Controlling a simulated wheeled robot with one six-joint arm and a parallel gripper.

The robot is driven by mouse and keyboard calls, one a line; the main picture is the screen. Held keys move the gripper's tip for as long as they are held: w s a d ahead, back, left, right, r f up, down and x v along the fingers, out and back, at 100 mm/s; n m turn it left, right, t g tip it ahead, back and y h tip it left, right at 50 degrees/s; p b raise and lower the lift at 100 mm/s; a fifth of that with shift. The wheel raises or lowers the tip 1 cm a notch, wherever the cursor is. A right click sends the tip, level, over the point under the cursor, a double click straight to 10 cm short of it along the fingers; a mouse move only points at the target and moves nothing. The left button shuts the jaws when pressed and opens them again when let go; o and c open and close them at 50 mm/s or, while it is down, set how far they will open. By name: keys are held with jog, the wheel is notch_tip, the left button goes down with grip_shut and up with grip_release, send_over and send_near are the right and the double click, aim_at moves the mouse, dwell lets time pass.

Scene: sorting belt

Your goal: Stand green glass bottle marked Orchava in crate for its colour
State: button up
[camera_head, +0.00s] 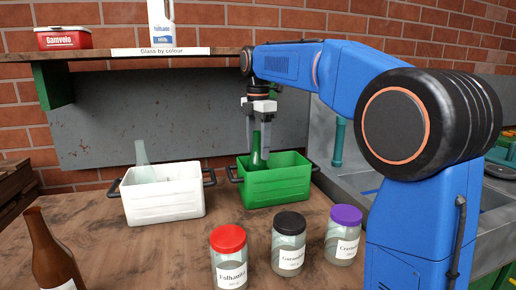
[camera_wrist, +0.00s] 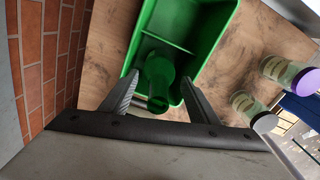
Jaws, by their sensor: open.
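A green glass bottle (camera_head: 256,152) stands in the green crate (camera_head: 276,187), its neck rising above the rim. In the wrist view the bottle (camera_wrist: 160,72) shows inside the crate (camera_wrist: 218,38), close to one end and beside a divider. No marking on it is readable. My gripper (camera_head: 258,148) is open, pointing down over the crate with a finger on each side of the bottle's neck. In the wrist view the fingers (camera_wrist: 160,78) are spread apart around it; I cannot tell whether either touches the glass.
A white crate (camera_head: 164,203) with a pale clear bottle (camera_head: 142,154) stands to the left. A brown bottle (camera_head: 53,255) is at front left. Jars with red (camera_head: 228,239), black (camera_head: 289,223) and purple (camera_head: 346,215) lids stand in front. A shelf (camera_head: 100,54) labelled "Glass by colour" hangs above.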

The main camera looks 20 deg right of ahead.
notch_tip(320, 180, up, 11)
jog(key=shift+f, duration=0.2)
jog(key=shift+r, duration=0.45)
jog(key=shift+s, duration=0.1)
